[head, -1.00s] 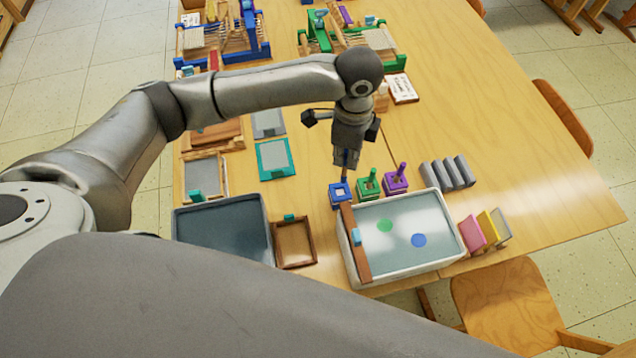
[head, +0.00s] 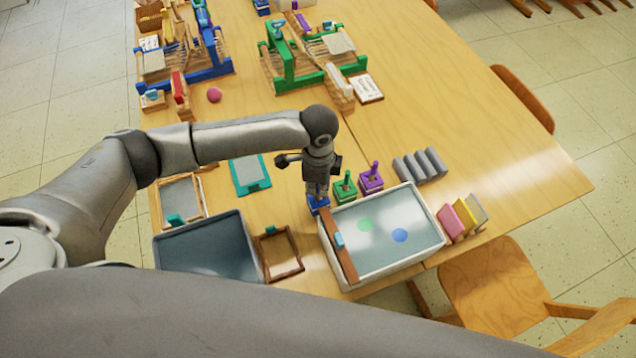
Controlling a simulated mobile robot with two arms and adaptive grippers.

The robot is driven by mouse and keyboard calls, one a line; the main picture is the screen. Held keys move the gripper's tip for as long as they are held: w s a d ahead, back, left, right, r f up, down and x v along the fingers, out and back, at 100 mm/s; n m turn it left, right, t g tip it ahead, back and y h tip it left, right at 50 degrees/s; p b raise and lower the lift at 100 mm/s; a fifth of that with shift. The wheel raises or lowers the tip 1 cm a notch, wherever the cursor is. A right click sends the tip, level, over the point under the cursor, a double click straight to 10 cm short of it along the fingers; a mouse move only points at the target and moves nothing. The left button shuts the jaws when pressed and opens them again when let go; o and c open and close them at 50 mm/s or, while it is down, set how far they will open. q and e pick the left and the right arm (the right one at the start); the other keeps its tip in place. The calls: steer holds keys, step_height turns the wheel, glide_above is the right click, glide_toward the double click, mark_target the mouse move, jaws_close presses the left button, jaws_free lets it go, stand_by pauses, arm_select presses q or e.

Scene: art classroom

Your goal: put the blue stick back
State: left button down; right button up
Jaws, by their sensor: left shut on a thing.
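My left gripper (head: 317,192) points straight down at the small blue holder (head: 319,205), just behind the left rear corner of the white tray. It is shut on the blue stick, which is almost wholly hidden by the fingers. The fingertips are right over the holder's top and cover much of it. I cannot tell how deep the stick sits in the holder. Beside it to the right stand a green holder with a green stick (head: 345,187) and a purple holder with a purple stick (head: 371,180), both upright. My right gripper is not in view.
The white tray (head: 436,226) holds pale liquid with a green and a blue spot. A dark basin (head: 157,249) and a wooden frame (head: 298,268) lie to its left. Grey blocks (head: 420,165) and coloured panels (head: 463,216) stand to the right. The table's right part is clear.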

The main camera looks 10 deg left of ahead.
arm_select(q)
steer(key=shift+f, duration=0.15)
steer(key=c, duration=1.6)
jaws_free()
steer(key=shift+c, duration=0.2)
step_height(320, 180, up, 11)
steer(key=shift+r+b, duration=0.1)
steer(key=shift+b, duration=0.8)
steer(key=shift+r, duration=0.55)
